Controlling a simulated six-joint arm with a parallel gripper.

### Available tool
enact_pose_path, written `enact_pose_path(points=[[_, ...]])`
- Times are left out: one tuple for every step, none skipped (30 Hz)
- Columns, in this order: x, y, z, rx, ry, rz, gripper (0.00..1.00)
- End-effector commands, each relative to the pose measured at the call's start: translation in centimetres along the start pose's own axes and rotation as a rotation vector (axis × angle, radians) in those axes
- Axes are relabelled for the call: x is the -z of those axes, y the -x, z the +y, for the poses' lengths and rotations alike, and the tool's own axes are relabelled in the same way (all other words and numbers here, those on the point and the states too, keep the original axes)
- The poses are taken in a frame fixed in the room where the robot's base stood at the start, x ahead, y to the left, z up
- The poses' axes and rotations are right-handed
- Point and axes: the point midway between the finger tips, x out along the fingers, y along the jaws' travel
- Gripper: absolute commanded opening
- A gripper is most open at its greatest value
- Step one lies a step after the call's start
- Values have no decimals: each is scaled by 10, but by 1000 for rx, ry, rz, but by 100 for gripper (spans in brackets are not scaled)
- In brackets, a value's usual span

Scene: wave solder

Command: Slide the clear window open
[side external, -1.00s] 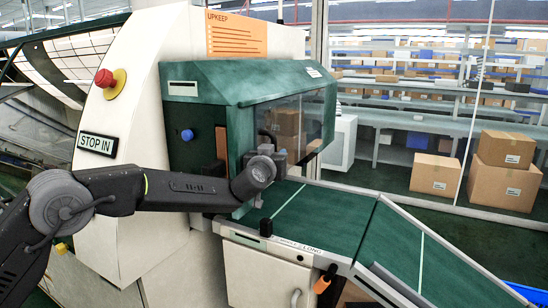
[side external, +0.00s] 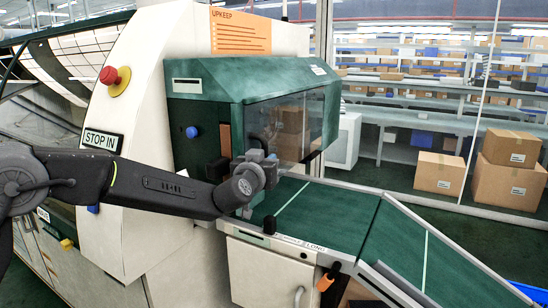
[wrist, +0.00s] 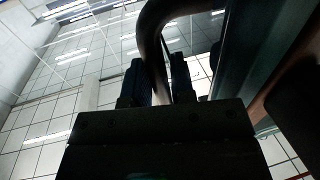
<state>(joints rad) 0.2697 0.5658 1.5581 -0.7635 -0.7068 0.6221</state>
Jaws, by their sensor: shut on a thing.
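The clear window (side external: 292,122) is a see-through pane on the front of the green machine hood (side external: 250,80); cartons show through it. My gripper (side external: 262,160) is at the pane's lower left. In the wrist view, my gripper's two dark fingers (wrist: 160,82) are shut on a dark curved handle (wrist: 150,35), which passes between them.
A green conveyor bed (side external: 310,205) runs out below the hood, with a sloping green section (side external: 410,245) at right. A red stop button (side external: 109,75) is on the cream housing at left. Cartons (side external: 505,165) stand at the back right.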

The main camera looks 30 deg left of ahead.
Motion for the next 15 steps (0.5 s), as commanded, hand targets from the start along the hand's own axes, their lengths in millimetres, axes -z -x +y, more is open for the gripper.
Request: enact_pose_path(points=[[1, 12, -2, -1, 0, 0, 0], [1, 17, -3, -1, -1, 0, 0], [1, 26, -4, -1, 0, 0, 0], [1, 31, -6, -2, 0, 0, 0], [1, 37, -7, -2, 0, 1, 0], [2, 45, -8, -2, 0, 1, 0], [1, 50, -9, -2, -1, 0, 0], [1, 55, -10, -2, -1, 1, 0], [1, 61, -12, -1, 0, 1, 0], [1, 66, -13, -1, 0, 2, 0], [1, 70, -13, -1, 0, 1, 0], [1, 75, -14, -1, 0, 1, 0], [1, 78, -15, -1, 0, 1, 0], [1, 81, -16, -1, 0, 2, 0], [0, 84, -16, -1, -1, 1, 0]])
